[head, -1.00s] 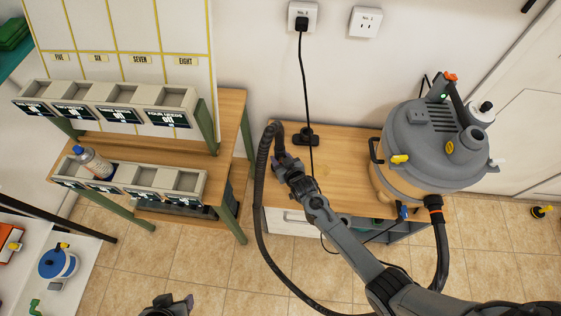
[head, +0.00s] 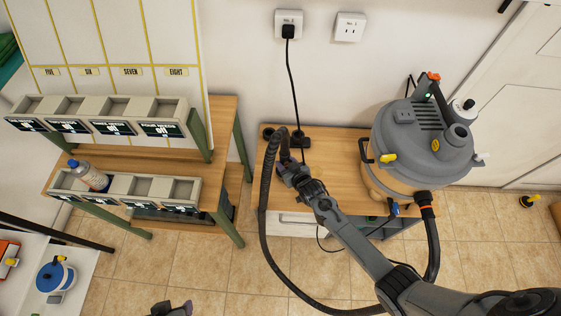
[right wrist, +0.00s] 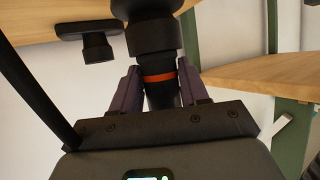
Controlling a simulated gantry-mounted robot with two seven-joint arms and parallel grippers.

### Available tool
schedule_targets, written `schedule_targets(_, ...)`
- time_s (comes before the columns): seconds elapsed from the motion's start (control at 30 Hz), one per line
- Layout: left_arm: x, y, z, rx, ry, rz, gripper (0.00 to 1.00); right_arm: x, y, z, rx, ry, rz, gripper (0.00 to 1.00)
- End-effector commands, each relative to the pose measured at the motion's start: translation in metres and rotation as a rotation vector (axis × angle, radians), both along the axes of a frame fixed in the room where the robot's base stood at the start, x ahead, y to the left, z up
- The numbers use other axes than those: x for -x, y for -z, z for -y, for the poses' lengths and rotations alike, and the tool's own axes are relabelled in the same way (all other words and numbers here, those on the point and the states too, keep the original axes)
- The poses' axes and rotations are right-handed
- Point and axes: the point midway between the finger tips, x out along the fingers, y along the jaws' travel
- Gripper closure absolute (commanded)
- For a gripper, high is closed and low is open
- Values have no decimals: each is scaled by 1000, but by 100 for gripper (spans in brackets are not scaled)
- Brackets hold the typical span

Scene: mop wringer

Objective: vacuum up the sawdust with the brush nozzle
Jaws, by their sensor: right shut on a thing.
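The vacuum (head: 425,145) is a grey-lidded drum with a tan body on the wooden cabinet. Its black hose (head: 264,215) loops down and back up to my right gripper (head: 290,170). My right gripper is shut on the hose end, whose orange ring (right wrist: 160,78) shows between the fingers in the right wrist view. A dark collar (right wrist: 152,38) is in line with the hose end; I cannot tell if they are joined. A dark nozzle (right wrist: 98,42) is beside it. I cannot make out sawdust. My left gripper (head: 172,308) barely shows at the bottom edge; its opening is unclear.
A black plug and cord (head: 290,65) hang from the wall socket behind the cabinet (head: 340,150). A shelf rack with grey bins (head: 125,187) and a spray can (head: 88,175) stands at left. Tiled floor (head: 225,280) is open in front.

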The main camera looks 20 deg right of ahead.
Motion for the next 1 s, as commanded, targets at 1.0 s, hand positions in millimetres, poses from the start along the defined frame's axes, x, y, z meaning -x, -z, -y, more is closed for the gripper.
schedule_targets(1.0,0,-17,2,8,-6,0,49,19,-2,34,1,0,1,95)
